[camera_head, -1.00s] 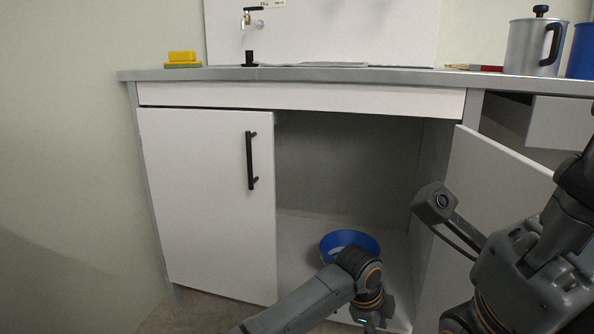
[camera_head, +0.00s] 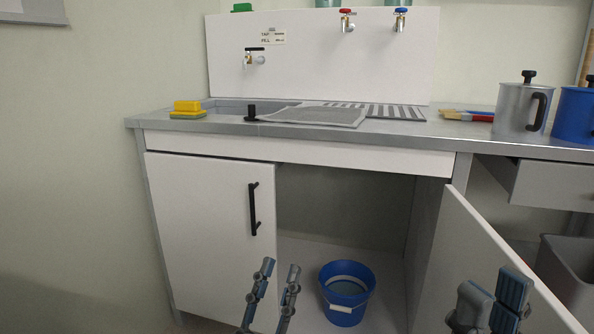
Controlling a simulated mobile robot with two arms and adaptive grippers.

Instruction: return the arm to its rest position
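My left gripper (camera_head: 281,266) is low in the head view, in front of the open part of the sink cabinet. Its two fingers point up and stand apart with nothing between them. My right gripper (camera_head: 493,283) is at the lower right, in front of the open cabinet door (camera_head: 465,255). Its fingers point up and look apart, and I see nothing held. A blue bucket (camera_head: 345,303) stands upright on the cabinet floor, just right of my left gripper and apart from it in the picture. Both arms are mostly below the frame.
The left cabinet door (camera_head: 212,220) is shut. The counter carries a yellow sponge (camera_head: 187,106), a grey cloth (camera_head: 315,116), brushes (camera_head: 468,115), a metal jug (camera_head: 520,108) and a blue jug (camera_head: 574,112). A grey bin (camera_head: 570,268) stands at the right edge.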

